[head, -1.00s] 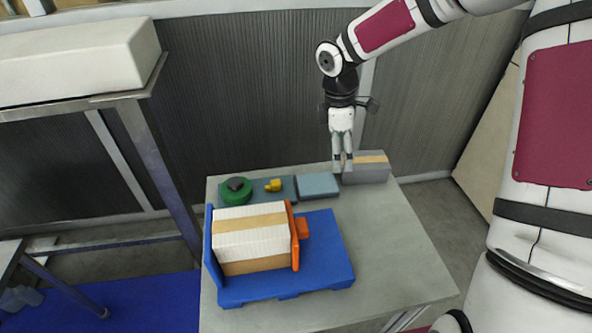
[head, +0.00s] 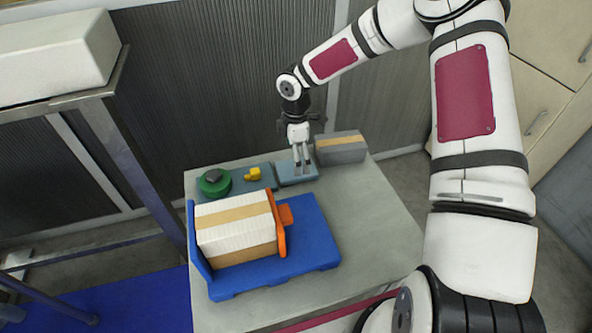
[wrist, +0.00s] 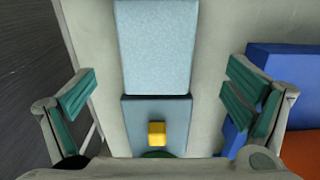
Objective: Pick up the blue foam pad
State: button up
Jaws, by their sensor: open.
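A plain pale blue-grey foam pad (head: 297,173) lies flat near the back edge of the table. It also shows in the wrist view (wrist: 152,45), at top centre. A similar blue-grey pad (wrist: 172,111) lies beside it, with a yellow piece (wrist: 157,133) on top; the yellow piece shows in the head view too (head: 253,174). My gripper (head: 303,169) points down at the plain pad, its fingertips overlapping the pad in the head view. In the wrist view my gripper (wrist: 163,95) is open and empty, its green-lined fingers wide apart on both sides of the pads.
A grey box with a tan stripe (head: 341,147) stands right of the pad. A green round piece (head: 214,184) sits at left. A blue pallet (head: 310,240) holds a white-and-tan block (head: 235,222) and an orange bracket (head: 279,226). The table (head: 375,215) is clear at right.

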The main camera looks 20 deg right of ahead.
jog(key=shift+w+d+f+p, duration=0.15)
jog(key=shift+f+p, duration=0.1)
jog(key=shift+f, duration=1.05)
jog(key=shift+w+f+p, duration=0.1)
jog(key=shift+f+p, duration=0.1)
jog(key=shift+f, duration=1.1)
jog(key=shift+c, duration=0.3)
jog(key=c, duration=1)
